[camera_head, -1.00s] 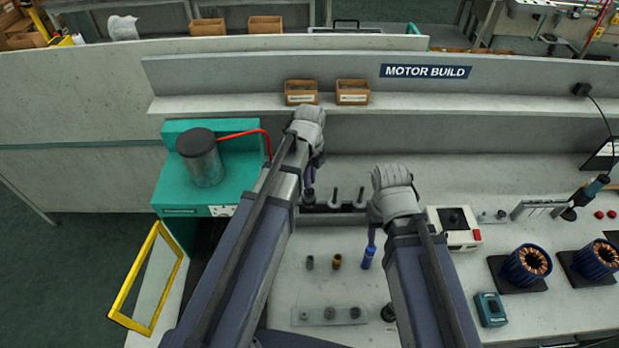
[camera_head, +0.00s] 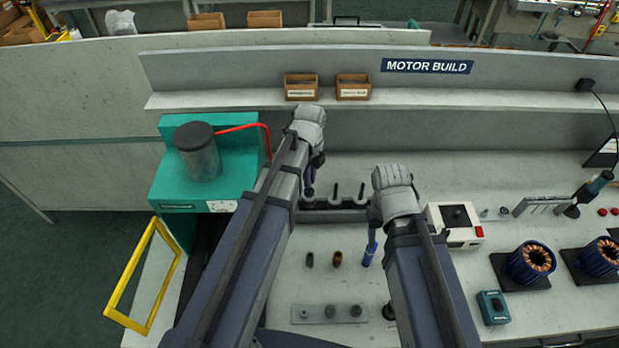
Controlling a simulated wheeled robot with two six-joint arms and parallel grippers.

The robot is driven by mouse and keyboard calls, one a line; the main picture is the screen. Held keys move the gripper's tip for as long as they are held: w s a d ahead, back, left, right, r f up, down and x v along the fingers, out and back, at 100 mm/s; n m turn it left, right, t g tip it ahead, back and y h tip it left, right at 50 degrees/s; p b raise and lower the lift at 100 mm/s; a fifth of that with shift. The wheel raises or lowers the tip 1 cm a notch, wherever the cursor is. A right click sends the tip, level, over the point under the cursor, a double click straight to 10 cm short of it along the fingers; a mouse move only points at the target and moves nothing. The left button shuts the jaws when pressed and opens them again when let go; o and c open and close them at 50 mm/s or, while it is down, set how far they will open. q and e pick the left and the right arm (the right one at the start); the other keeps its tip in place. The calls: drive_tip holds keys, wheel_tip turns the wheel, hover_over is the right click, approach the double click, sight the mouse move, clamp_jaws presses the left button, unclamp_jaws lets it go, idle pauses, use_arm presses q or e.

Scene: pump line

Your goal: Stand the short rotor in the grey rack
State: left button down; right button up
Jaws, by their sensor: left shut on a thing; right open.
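My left gripper (camera_head: 310,187) is over the left end of the dark grey rack (camera_head: 340,215) at the back of the bench. It is shut on a small dark thing, probably the short rotor, mostly hidden by the fingers. I cannot tell whether this thing touches the rack. Two thin upright shafts (camera_head: 337,190) stand in the middle and right of the rack. My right gripper (camera_head: 372,236) is open, just above a blue cylinder (camera_head: 369,256) standing on the bench.
A dark small cylinder (camera_head: 310,260) and a brass one (camera_head: 337,260) stand in front of the rack. A grey plate (camera_head: 315,316) with several small parts lies nearer. A teal machine (camera_head: 225,180) is at left, a white box (camera_head: 462,236) at right.

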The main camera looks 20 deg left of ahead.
use_arm(q)
drive_tip(key=shift+f+b, duration=0.9)
drive_tip(key=shift+f, duration=0.05)
drive_tip(key=c, duration=0.8)
unclamp_jaws()
drive_tip(key=shift+o, duration=0.3)
drive_tip(key=shift+o, duration=0.8)
drive_tip(key=shift+r, duration=0.15)
wheel_tip(320, 180, up, 6)
drive_tip(key=p, duration=0.6)
